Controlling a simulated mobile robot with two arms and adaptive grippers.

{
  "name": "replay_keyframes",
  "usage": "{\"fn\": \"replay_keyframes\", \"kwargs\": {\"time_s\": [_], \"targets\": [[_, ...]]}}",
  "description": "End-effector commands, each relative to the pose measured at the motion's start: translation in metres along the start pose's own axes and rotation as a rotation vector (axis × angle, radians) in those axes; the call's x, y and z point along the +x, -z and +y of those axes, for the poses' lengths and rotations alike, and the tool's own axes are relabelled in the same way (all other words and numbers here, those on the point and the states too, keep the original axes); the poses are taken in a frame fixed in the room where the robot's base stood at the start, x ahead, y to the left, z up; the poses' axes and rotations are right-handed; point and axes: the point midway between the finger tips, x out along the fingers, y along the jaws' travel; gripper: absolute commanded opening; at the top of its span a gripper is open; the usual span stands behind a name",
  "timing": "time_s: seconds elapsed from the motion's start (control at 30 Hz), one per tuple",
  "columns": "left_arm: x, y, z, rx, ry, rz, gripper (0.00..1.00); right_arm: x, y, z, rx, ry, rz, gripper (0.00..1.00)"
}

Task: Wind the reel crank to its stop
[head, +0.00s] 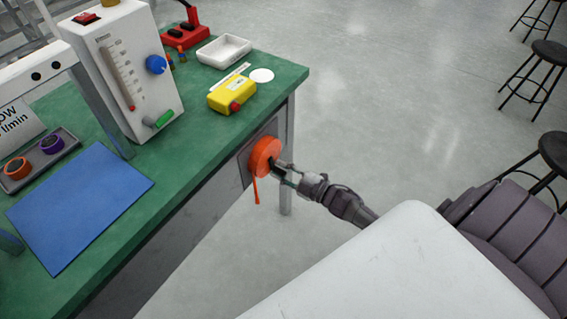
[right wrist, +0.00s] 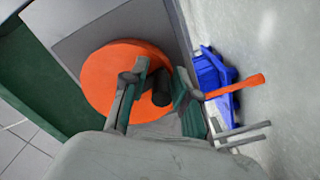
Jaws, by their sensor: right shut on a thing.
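My right gripper (head: 281,170) is at the reel's face. In the right wrist view the reel (right wrist: 105,78) fills the middle left, and my right gripper (right wrist: 160,82) has its fingers around the dark crank handle (right wrist: 162,92), shut on it. The fingers partly hide the crank. My left gripper is not in view.
On the green bench (head: 205,165) are a blue mat (head: 80,205), a yellow box (head: 232,94), a white tray (head: 224,51) and a flow meter unit (head: 125,70). A blue object (right wrist: 208,72) shows beyond the reel. Stools (head: 550,52) stand far right; the floor between is clear.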

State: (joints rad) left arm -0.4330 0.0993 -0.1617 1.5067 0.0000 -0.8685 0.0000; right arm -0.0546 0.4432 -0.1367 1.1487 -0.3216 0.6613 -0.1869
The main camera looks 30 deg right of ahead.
Motion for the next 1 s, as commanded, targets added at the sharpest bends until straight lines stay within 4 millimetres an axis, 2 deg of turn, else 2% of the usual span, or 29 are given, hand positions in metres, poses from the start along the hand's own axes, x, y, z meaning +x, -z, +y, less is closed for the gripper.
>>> {"fn": "replay_keyframes", "kwargs": {"time_s": [0.03,0.4,0.97,1.0], "targets": [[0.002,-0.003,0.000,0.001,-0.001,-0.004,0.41,-0.002,0.002,-0.007,0.031,0.012,-0.001,0.00],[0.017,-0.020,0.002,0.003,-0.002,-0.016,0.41,-0.002,0.008,-0.013,0.193,0.011,0.001,0.00],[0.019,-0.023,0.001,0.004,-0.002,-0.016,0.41,-0.001,0.009,-0.014,0.221,0.009,0.002,0.00],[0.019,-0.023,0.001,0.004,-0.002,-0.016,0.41,-0.001,0.009,-0.014,0.220,0.009,0.003,0.34]]}}
